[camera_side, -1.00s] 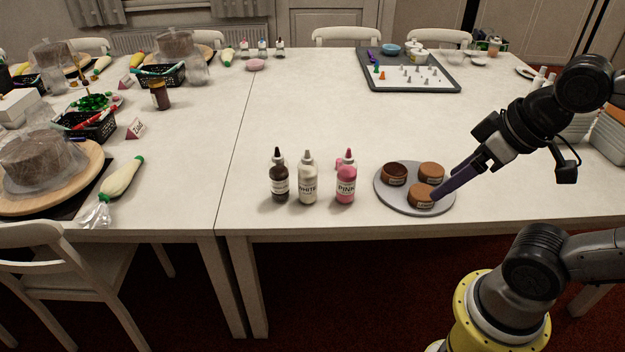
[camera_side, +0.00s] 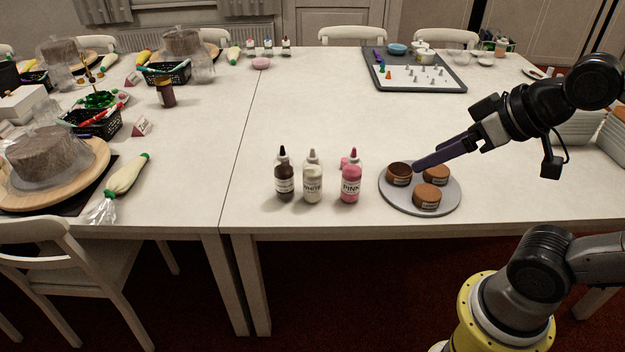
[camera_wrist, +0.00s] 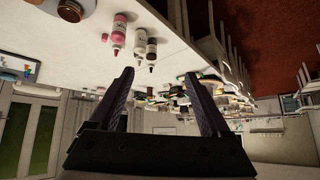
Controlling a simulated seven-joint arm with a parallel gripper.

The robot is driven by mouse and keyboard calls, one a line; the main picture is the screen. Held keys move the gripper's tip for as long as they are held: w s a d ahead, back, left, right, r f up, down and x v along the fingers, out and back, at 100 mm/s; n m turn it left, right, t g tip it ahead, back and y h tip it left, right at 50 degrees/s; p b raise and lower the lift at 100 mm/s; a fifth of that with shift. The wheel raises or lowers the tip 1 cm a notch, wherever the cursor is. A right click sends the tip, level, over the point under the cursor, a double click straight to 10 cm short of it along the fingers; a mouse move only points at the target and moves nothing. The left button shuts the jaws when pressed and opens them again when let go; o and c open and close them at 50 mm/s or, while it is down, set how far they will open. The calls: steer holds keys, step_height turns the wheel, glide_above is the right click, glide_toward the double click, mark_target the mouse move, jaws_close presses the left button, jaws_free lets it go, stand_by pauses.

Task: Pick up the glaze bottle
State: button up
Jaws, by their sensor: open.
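Three glaze bottles stand upright in a row on the table, left of the turntable: a dark brown one (camera_side: 284,177), a white one (camera_side: 312,180) and a pink one (camera_side: 350,180). In the wrist view the pink bottle (camera_wrist: 119,32), the white bottle (camera_wrist: 140,42) and the brown bottle (camera_wrist: 152,50) show above the fingers, upside down. My gripper (camera_side: 418,166) is over the turntable, beside the small cakes and right of the bottles. In the wrist view my gripper (camera_wrist: 160,85) has its two fingers spread apart with nothing between them.
The grey turntable (camera_side: 448,200) carries three small brown cakes. A small pink object sits behind the pink bottle, partly hidden. A tray with small pieces (camera_side: 455,87) lies at the back.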

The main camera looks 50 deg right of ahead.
steer(key=w+r+m+t, duration=0.3)
steer(key=w+r+t, duration=0.2)
steer(key=w+r, duration=0.5)
steer(key=m+t+h, duration=0.2)
steer(key=m+h, duration=0.7)
steer(key=h, duration=0.1)
glide_above(314, 185)
steer(key=s+a, duration=0.1)
steer(key=a, duration=0.1)
step_height(314, 185, down, 10)
steer(key=s+a+f+n, duration=0.1)
steer(key=s+f+n, duration=0.15)
steer(key=f, duration=0.75)
steer(key=s+a+f+n+g+h, duration=0.1)
steer(key=s+a+f, duration=0.15)
steer(key=f, duration=0.75)
steer(key=s+a+f+n, duration=0.1)
steer(key=s+f, duration=0.2)
steer(key=f, duration=0.7)
steer(key=x, duration=1.4)
steer(key=shift+r, duration=0.15)
steer(key=shift+a, duration=0.1)
steer(key=c, duration=0.6)
